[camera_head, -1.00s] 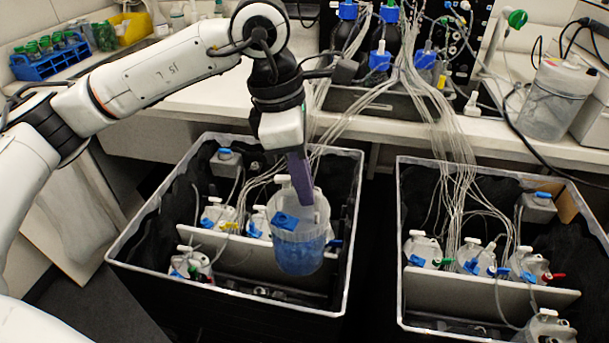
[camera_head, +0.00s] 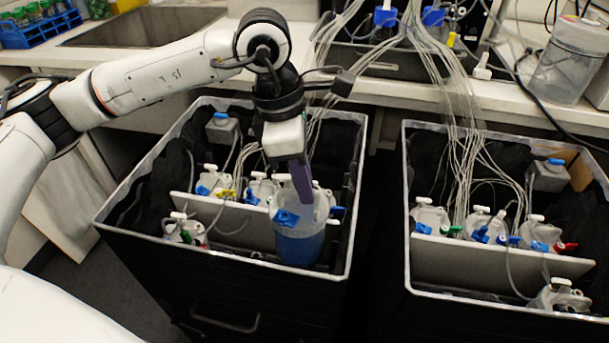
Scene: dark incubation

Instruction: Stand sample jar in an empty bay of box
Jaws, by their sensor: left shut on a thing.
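The sample jar (camera_head: 299,245), clear with blue liquid in its lower part and a blue fitting on its side, is upright at the front right of the left box (camera_head: 349,240). My left gripper (camera_head: 302,195) is shut on the jar at its top and reaches down from above. The jar is in front of the box's pale divider (camera_head: 235,222), and its lower end is inside the front rim; I cannot tell whether it touches the floor. Part of the jar's top is hidden by the purple finger. My right gripper is not in view.
Other jars (camera_head: 262,187) stand behind the divider, and one jar (camera_head: 185,230) stands at the front left. The front middle, left of the held jar, looks free. A second box (camera_head: 408,220) with jars stands at the right. Tubing (camera_head: 465,120) hangs over both boxes.

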